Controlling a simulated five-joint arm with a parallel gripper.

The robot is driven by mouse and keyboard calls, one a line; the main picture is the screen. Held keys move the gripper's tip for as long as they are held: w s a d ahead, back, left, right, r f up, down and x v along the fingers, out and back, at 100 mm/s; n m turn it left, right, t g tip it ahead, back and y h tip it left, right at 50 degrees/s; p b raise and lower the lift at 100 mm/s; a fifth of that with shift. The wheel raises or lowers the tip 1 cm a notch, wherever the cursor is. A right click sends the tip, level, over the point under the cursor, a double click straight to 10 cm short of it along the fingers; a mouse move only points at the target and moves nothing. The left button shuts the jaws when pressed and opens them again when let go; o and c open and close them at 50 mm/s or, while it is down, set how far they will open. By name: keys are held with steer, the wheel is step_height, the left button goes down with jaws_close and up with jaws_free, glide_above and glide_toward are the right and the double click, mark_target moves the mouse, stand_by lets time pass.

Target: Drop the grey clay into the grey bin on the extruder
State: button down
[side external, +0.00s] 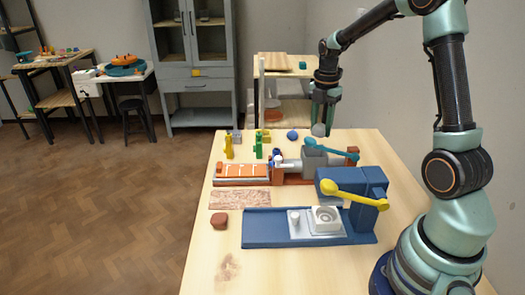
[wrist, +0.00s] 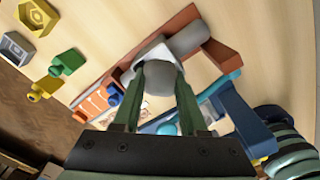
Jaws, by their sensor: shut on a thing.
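My gripper (side external: 322,120) is shut on a rounded lump of grey clay (side external: 319,130) and holds it in the air above the back of the extruder. In the wrist view the green fingers (wrist: 158,90) stand on either side of the grey clay (wrist: 159,76). The grey bin (side external: 313,157) sits on the extruder, lower than the clay in the side view. In the wrist view the bin's rim (wrist: 150,44) shows just beyond the clay, which hides part of it. I cannot tell whether the clay is exactly over the opening.
A teal lever (side external: 330,148) rises beside the bin. A blue press with a yellow handle (side external: 355,194) stands in front. A brown lump (side external: 220,220) lies at front left.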

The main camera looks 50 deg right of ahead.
steer(key=shift+c, duration=1.9)
jaws_free()
step_height(320, 180, up, 12)
steer(key=s+a+m+t, duration=0.2)
steer(key=s+a+m, duration=0.2)
steer(key=a+m, duration=0.5)
steer(key=s+a+f+m+t, duration=0.1)
steer(key=s+a+m+t, duration=0.2)
steer(key=a+m, duration=0.6)
steer(key=s+a, duration=0.2)
steer(key=shift+s+a+m+t, duration=0.15)
steer(key=shift+s+m+t, duration=0.15)
